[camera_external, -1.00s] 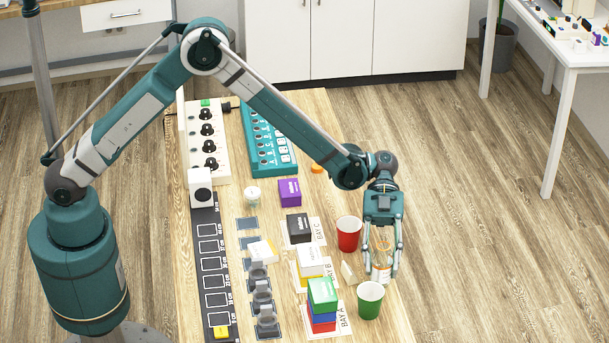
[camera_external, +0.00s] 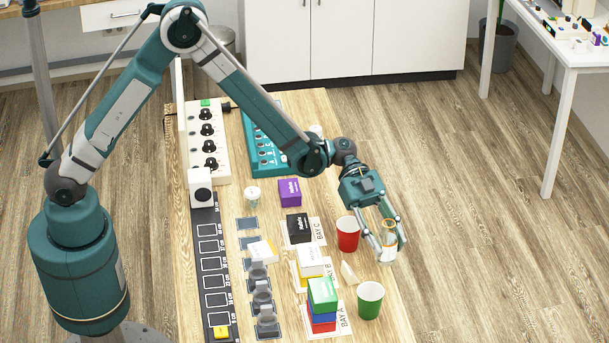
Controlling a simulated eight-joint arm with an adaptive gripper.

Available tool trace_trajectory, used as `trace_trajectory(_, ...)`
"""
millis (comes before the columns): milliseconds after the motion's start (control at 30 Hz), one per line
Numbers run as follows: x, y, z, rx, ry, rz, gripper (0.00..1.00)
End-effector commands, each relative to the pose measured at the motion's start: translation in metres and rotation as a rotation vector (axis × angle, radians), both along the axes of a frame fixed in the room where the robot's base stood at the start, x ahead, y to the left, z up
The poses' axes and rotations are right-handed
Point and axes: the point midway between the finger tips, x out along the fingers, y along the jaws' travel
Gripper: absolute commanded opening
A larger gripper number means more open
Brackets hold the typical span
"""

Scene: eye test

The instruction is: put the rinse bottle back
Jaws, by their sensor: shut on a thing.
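My gripper (camera_external: 391,248) is tilted at the right edge of the table and shut on a clear bottle (camera_external: 388,241). The bottle has an orange ring at its top and a pale label, and stands roughly upright between the fingers. I take it for the rinse bottle; its label is too small to read. It is right of the red cup (camera_external: 347,236) and behind the green cup (camera_external: 370,300), as the picture shows it. I cannot tell how high its base is above the table.
A pale wedge (camera_external: 349,272) lies between the cups. Stacked boxes (camera_external: 323,294) stand on the bay cards to the left. Grey holders (camera_external: 267,321), a black marked strip (camera_external: 216,276), a knob panel (camera_external: 207,140) and a teal panel (camera_external: 262,150), partly behind my arm, fill the left side.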

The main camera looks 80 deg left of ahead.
Motion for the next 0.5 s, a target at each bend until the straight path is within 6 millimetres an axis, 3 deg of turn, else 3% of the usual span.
trace_trajectory(500, 0.000, 0.122, 0.026, 0.001, -0.001, 0.533, 0.20)
